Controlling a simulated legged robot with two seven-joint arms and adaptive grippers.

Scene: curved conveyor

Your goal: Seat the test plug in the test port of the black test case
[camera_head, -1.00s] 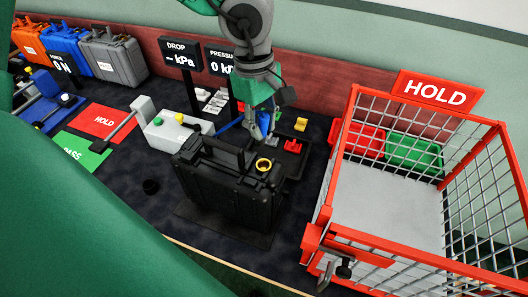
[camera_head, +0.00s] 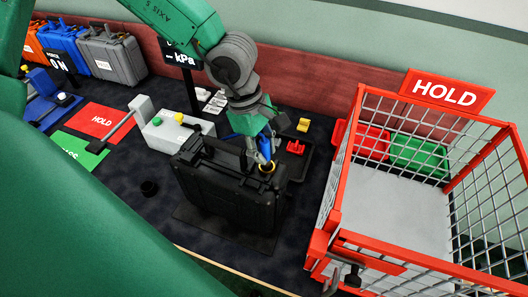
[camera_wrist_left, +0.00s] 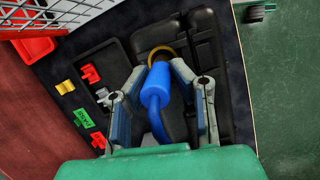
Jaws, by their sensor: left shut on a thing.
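The black test case (camera_head: 222,197) stands upright on the dark bench in the head view; it also shows in the wrist view (camera_wrist_left: 207,45). Its test port has a yellow ring (camera_head: 267,168), which also shows in the wrist view (camera_wrist_left: 162,51). My left gripper (camera_head: 262,158) is over the port end of the case, shut on the blue test plug (camera_wrist_left: 156,88). The plug's front end is at the yellow ring and partly hides the opening. I cannot tell how deep it sits. A blue hose runs back from the plug between the fingers. My right gripper is not in view.
The orange HOLD cage (camera_head: 325,240) stands close on the right. A grey-white device (camera_head: 165,135) stands left of the case. A small black ring (camera_head: 149,187) lies on open bench.

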